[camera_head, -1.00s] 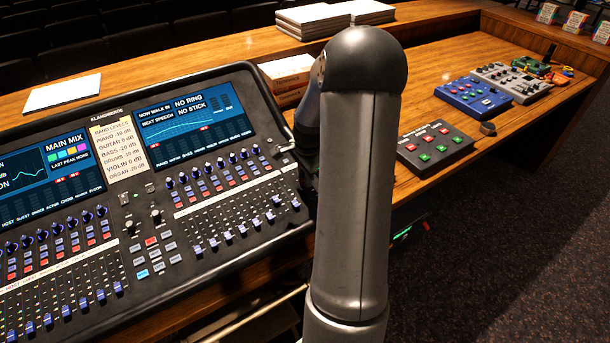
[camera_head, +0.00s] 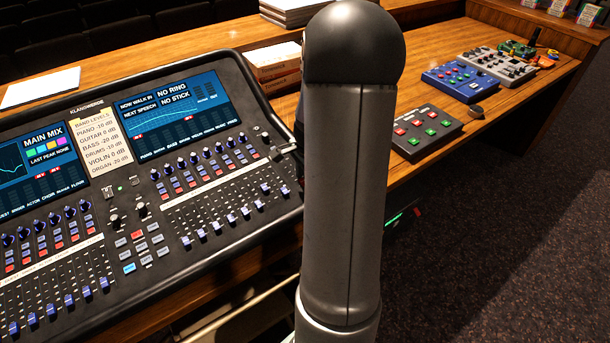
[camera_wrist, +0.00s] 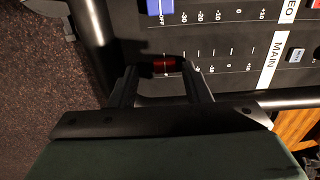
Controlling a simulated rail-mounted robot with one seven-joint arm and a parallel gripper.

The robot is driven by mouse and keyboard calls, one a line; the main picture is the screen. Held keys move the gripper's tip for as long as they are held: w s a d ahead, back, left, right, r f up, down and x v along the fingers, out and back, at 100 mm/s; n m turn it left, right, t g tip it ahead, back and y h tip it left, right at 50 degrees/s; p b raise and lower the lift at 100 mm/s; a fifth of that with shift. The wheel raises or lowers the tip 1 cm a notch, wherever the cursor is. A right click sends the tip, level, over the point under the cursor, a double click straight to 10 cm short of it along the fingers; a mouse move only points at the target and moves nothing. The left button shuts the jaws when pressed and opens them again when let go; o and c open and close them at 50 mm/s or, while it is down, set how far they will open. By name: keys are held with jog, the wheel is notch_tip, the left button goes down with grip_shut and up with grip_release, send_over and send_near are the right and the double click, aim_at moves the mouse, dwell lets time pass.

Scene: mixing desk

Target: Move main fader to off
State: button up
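In the wrist view, the red main fader cap (camera_wrist: 168,66) sits in the row labelled MAIN (camera_wrist: 277,58). It lies toward the low end of the scale, left of the readable marks, roughly level with OFF in the row above. Whether it is exactly at OFF I cannot tell. My gripper (camera_wrist: 159,66) is open, with a finger on each side of the cap. The right fingertip looks very close to the cap; contact is unclear.
A blue fader cap (camera_wrist: 160,7) stands at OFF in the VIDEO row. Right of my arm in the head view are a grey button box (camera_head: 427,133), a blue box (camera_head: 467,84) and other small devices. Stacked books (camera_head: 273,62) lie behind the desk. Dark carpet is clear at right.

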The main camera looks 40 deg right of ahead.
notch_tip(320, 180, up, 17)
jog(key=s+b, duration=0.1)
jog(key=shift+s+r+b, duration=0.2)
jog(key=shift+s+b, duration=0.1)
jog(key=shift+s, duration=0.05)
jog(key=shift+a, duration=0.1)
dwell(0.5)
jog(key=s+a+f+n, duration=0.25)
jog(key=a+n, duration=0.35)
jog(key=a, duration=0.5)
jog(key=s+a+f+n, duration=0.25)
jog(key=a+n, duration=0.45)
jog(key=a, duration=0.4)
jog(key=s+a+f+n, duration=0.3)
jog(key=s+a+n, duration=0.2)
jog(key=s+n, duration=0.1)
jog(key=shift+s+a+n+g, duration=0.3)
jog(key=shift+s+a+n, duration=0.1)
jog(key=shift+s, duration=0.1)
